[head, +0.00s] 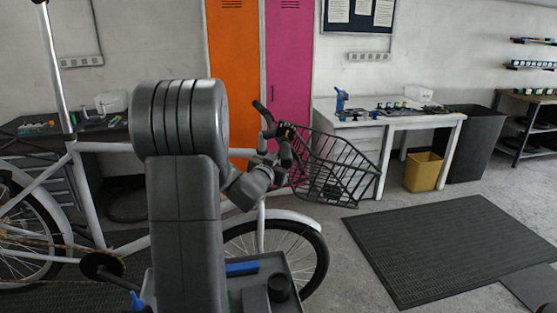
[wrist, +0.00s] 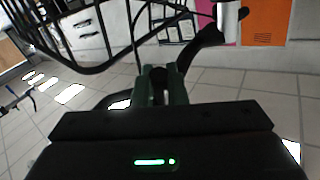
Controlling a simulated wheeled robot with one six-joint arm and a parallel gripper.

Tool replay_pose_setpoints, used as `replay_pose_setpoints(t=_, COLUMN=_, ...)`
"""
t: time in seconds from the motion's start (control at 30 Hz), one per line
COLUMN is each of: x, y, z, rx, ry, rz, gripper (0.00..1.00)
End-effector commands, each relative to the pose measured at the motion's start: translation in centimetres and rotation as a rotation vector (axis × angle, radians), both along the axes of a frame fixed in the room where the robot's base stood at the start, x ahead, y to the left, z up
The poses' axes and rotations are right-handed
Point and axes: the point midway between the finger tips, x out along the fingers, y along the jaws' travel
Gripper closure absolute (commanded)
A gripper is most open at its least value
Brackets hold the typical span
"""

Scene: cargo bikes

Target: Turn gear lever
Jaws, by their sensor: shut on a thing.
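A white bicycle (head: 108,147) with a black front basket (head: 335,168) stands across the head view. Its black handlebar grip (head: 263,111) rises behind my arm, and the grip also shows in the wrist view (wrist: 207,42). My gripper (head: 284,152) is at the handlebar, beside the basket's left edge. In the wrist view my gripper's two greenish fingers (wrist: 161,84) are shut on a small dark part, the gear lever (wrist: 159,74), beside the grip. The lever is mostly hidden between the fingers, and its turn angle cannot be told.
The basket wires (wrist: 62,40) run close to my gripper at the left of the wrist view. A white workbench (head: 392,121), a yellow bin (head: 423,172) and orange and pink lockers stand behind. A dark floor mat (head: 450,240) lies on open floor at the right.

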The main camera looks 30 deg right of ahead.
Motion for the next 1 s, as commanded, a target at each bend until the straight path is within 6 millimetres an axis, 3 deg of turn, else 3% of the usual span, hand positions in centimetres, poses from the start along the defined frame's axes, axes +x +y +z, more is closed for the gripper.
replay_pose_setpoints(t=0.6, x=-0.3, y=-1.4, z=-0.7, rx=-0.225, ry=0.052, rz=-0.001, gripper=1.0)
replay_pose_setpoints(t=1.0, x=-0.4, y=-1.5, z=-0.3, rx=-0.256, ry=0.06, rz=-0.001, gripper=1.0)
